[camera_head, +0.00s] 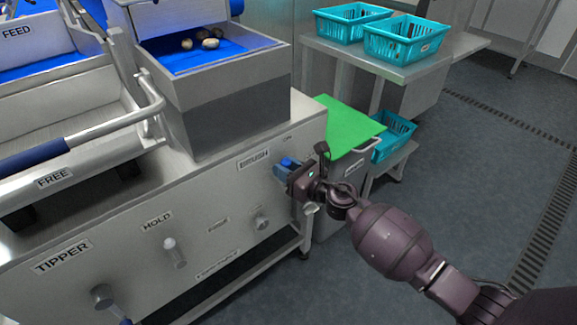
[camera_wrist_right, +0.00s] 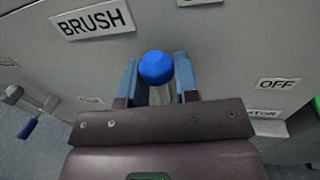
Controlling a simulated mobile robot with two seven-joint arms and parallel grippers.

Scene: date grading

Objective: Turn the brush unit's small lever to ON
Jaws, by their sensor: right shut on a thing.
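The brush unit's small lever ends in a blue knob (camera_wrist_right: 156,67), which shows between the fingers of my right gripper (camera_wrist_right: 158,80) in the right wrist view. In the head view my right gripper (camera_head: 287,170) is at the front panel, just right of the BRUSH label (camera_head: 254,159). The gripper is shut on the lever, with a finger on each side below the knob. The knob points up toward a partly cut-off label at the top edge. The lever's pivot is hidden behind the gripper. My left gripper is not in view.
A HOLD lever (camera_head: 174,252) and a TIPPER lever (camera_head: 105,298) sit left on the same panel. A green sheet (camera_head: 345,128) and a teal crate (camera_head: 392,137) are behind my right gripper. Two teal crates stand on a table (camera_head: 400,70). The floor at right is clear.

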